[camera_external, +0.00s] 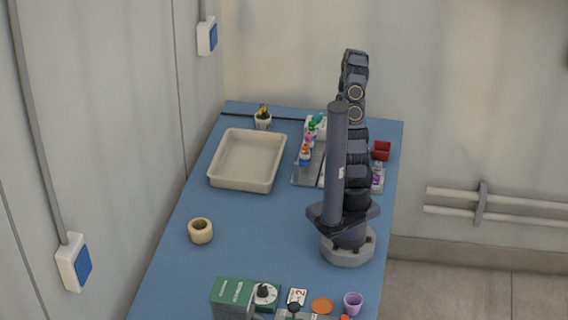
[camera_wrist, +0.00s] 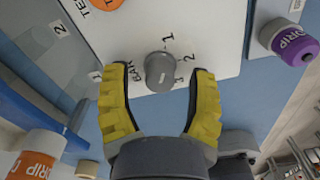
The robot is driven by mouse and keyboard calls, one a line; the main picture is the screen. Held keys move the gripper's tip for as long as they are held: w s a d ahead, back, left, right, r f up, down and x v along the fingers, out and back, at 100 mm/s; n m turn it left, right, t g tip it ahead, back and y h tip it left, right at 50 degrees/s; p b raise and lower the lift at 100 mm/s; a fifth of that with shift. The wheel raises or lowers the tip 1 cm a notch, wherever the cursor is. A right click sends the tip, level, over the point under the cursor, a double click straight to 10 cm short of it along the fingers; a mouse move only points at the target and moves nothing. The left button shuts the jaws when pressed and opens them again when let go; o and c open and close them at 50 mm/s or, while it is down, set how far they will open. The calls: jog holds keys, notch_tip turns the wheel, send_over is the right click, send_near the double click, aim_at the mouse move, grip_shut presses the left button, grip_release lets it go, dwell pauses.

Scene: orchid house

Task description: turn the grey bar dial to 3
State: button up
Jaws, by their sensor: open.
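The grey bar dial (camera_wrist: 159,73) is a round knob on a white panel (camera_wrist: 215,28) in the wrist view. The markings 1, 2 and 3 run along its upper right and right side, with dark lettering at its left. Which number its pointer faces is not clear. My gripper (camera_wrist: 160,76) is open, with one yellow finger on each side of the dial and a visible gap to it on both sides. In the external view my arm hides the gripper and the dial.
The table's middle is clear.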

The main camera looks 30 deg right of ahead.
grip_shut()
jog(key=m, duration=0.5)
jog(key=shift+m, duration=0.3)
jog(key=m, duration=1.2)
jog(key=shift+m, duration=0.3)
jog(key=m, duration=0.5)
jog(key=shift+m, duration=0.3)
